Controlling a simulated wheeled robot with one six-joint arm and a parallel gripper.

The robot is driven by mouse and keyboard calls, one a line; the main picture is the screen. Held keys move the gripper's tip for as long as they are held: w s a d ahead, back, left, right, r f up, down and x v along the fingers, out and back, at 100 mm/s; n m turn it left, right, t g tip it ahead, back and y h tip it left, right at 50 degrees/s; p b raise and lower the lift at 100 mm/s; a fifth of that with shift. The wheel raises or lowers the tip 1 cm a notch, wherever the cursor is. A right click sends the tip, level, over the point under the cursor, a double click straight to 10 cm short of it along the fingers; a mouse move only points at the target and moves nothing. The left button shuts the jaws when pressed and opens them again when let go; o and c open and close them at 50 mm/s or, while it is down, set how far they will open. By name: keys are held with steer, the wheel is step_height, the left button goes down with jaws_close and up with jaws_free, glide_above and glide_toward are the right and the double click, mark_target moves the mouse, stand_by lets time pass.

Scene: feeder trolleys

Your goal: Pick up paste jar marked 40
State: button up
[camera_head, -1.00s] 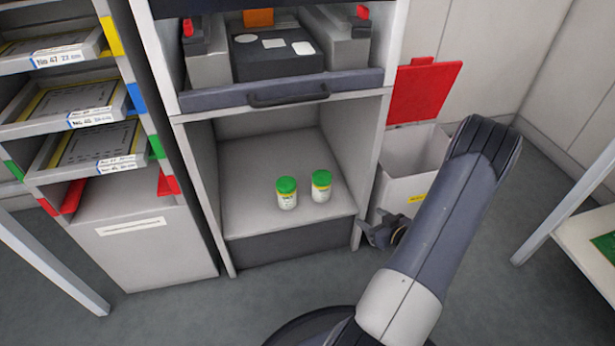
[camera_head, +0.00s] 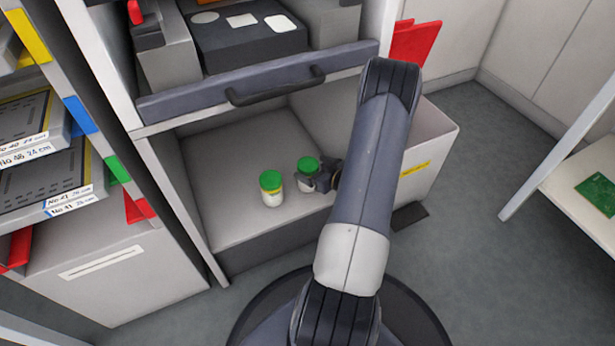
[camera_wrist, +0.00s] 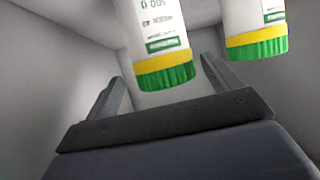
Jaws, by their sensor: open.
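Two white paste jars with green lids and yellow bands stand upright on the cabinet's lower shelf. The left jar (camera_head: 271,189) is clear of my gripper. The right jar (camera_head: 307,171) is at my gripper (camera_head: 322,181), which partly hides its lower right side. In the wrist view the picture is inverted, and this near jar (camera_wrist: 158,40) shows between my two spread fingers. The gripper (camera_wrist: 161,78) is open, and I cannot tell whether a finger touches the jar. The other jar (camera_wrist: 253,30) is outside the fingers. No number 40 is readable on either label.
A drawer front with a dark handle (camera_head: 275,86) overhangs the shelf (camera_head: 229,178). Cabinet side walls flank the jars. A bin (camera_head: 430,150) with a red lid (camera_head: 413,42) stands at right. A slotted rack with coloured tabs is at left.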

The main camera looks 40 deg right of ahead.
mark_target(304, 164)
steer(key=x, duration=0.1)
steer(key=b+x, duration=0.1)
steer(key=x, duration=0.2)
steer(key=shift+w+a+r+b, duration=0.1)
steer(key=shift+w+a+b, duration=0.1)
steer(key=shift+a+b, duration=0.15)
